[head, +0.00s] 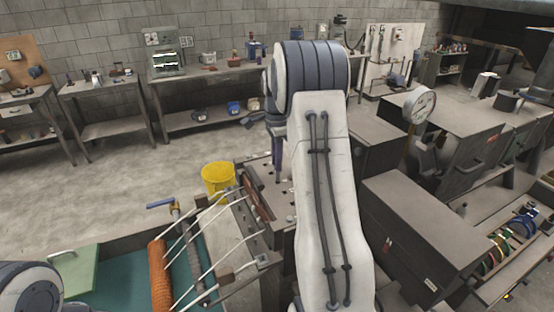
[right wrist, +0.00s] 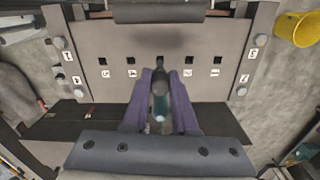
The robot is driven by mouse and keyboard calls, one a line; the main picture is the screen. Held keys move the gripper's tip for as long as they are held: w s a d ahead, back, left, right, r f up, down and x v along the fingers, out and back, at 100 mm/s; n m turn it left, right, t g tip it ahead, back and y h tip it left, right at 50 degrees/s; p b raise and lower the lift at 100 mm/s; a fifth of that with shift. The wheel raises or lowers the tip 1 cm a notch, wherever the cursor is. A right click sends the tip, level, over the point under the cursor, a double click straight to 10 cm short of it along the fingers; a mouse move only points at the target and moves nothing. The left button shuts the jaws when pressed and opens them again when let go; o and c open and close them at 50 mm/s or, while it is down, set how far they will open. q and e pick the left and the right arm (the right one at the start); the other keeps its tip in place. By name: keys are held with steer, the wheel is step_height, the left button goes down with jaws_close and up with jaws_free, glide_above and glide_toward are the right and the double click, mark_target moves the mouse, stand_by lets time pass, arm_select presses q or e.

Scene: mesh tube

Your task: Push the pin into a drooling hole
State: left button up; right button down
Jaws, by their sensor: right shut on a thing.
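My right gripper (head: 277,160) hangs over the grey panel (head: 262,205), mostly hidden behind my right arm in the head view. In the right wrist view its purple fingers (right wrist: 159,80) are shut on a dark pin (right wrist: 158,106) with a teal end. The pin lies in front of the middle of the panel's row of square holes, such as one left hole (right wrist: 130,60) and one right hole (right wrist: 188,60). Small icons sit below the holes; which marks drooling is too small to tell. I cannot tell whether the pin touches the panel. My left gripper is out of view.
A yellow bucket (head: 218,180) stands on the floor beyond the panel. An orange mesh tube (head: 160,277) and thin white rods (head: 206,262) lie left of the panel. Grey machine cabinets (head: 425,232) fill the right side. Open floor (head: 125,180) lies at the left.

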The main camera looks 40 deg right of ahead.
mark_target(277, 181)
steer(key=shift+f+b, duration=1.45)
steer(key=shift+f, duration=0.9)
stand_by(1.7)
steer(key=c, duration=0.6)
jaws_free()
steer(key=shift+r, duration=0.1)
